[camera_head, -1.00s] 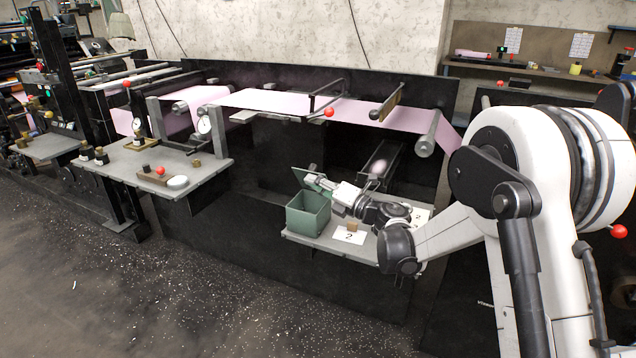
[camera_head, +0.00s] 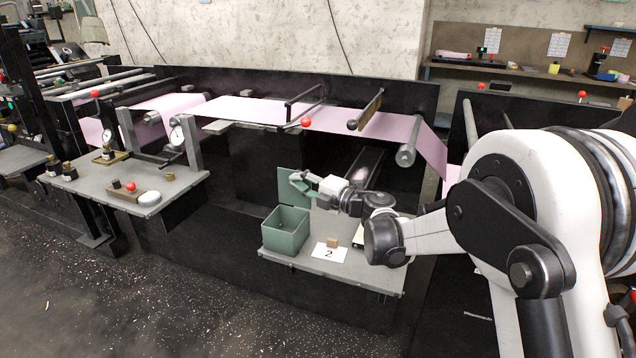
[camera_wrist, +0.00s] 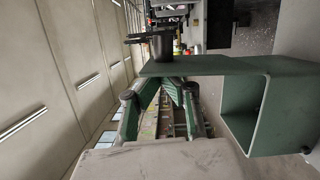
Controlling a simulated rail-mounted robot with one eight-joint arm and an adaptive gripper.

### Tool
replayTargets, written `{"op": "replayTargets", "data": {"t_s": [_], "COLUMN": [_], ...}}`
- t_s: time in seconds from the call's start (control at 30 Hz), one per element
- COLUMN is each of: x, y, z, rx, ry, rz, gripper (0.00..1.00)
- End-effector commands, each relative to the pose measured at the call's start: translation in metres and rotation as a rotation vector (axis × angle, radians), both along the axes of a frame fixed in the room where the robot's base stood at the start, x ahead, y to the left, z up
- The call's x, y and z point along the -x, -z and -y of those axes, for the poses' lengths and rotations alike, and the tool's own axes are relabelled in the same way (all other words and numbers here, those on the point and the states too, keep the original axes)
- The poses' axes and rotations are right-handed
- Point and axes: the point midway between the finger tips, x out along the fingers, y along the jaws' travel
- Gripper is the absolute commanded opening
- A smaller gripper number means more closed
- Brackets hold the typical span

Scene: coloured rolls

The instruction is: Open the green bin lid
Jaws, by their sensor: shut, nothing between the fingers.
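The green bin (camera_head: 284,238) stands on a small grey shelf, and I see into its open top. Its green lid (camera_head: 289,201) stands raised, about upright, at the bin's back edge. My gripper (camera_head: 293,177) is at the upper part of the lid, shut and empty. In the wrist view the lid (camera_wrist: 220,66) stretches out from the bin (camera_wrist: 243,125), close beside the fingers of my gripper (camera_wrist: 174,84). I cannot tell whether the fingers touch the lid.
A small brown block (camera_head: 332,243) and a white card marked 2 (camera_head: 329,254) lie right of the bin on the shelf (camera_head: 365,271). A machine with a pink web (camera_head: 340,118) runs behind. Another grey table (camera_head: 115,180) stands at the left. Open floor lies in front.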

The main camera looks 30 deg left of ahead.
Motion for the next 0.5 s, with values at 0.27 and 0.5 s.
{"op": "replayTargets", "data": {"t_s": [0.27, 0.5], "x": [-0.0083, -0.0104], "y": [-0.0013, -0.0015], "z": [-0.0031, -0.0032], "rx": [-0.001, -0.001], "ry": [-0.002, -0.002], "rz": [0.002, 0.002], "gripper": [0.0, 0.0]}}
